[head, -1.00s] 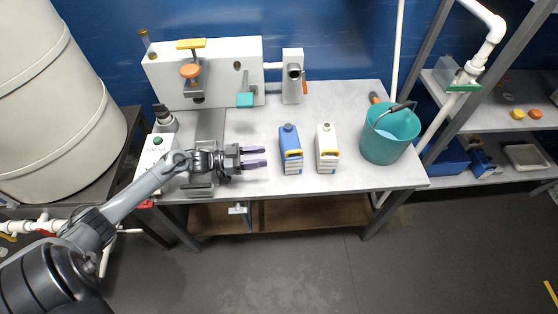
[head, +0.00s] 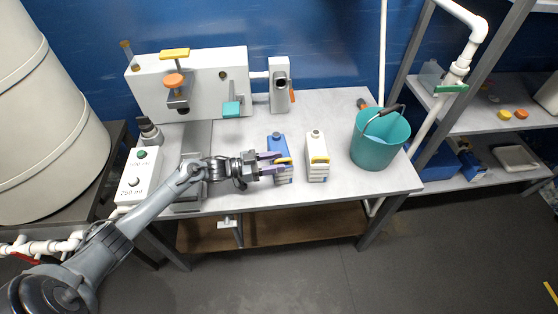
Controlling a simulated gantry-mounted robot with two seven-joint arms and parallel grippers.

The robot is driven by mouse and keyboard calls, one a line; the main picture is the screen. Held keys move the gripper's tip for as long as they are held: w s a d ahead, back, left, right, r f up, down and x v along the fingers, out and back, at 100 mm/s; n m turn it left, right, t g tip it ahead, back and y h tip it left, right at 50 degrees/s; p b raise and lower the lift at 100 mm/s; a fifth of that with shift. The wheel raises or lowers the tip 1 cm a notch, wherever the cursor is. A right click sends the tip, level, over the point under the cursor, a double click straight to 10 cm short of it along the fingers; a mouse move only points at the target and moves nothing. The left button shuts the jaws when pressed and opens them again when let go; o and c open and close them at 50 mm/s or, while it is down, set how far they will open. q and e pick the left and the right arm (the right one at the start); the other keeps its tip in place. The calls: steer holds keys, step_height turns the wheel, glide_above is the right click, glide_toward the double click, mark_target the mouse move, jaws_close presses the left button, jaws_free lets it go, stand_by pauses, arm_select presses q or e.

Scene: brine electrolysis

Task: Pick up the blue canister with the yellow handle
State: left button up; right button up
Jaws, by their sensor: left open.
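The blue canister (head: 277,141) with the yellow handle (head: 284,160) stands upright on the grey table, right of the table's middle. My left gripper (head: 276,163) comes in from the left with its purple fingers at the canister's upper part, by the yellow handle. The gripper is open. The fingers cover part of the canister, and I cannot tell whether they touch it. My right gripper is out of view.
A white canister (head: 316,146) with a yellow handle stands close on the right. A teal bucket (head: 372,150) is farther right. A white apparatus (head: 205,82) lines the back of the table (head: 320,100). A white box (head: 140,180) is at left.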

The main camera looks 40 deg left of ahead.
arm_select(q)
steer(key=shift+x, duration=1.45)
jaws_close()
steer(key=shift+r, duration=0.1)
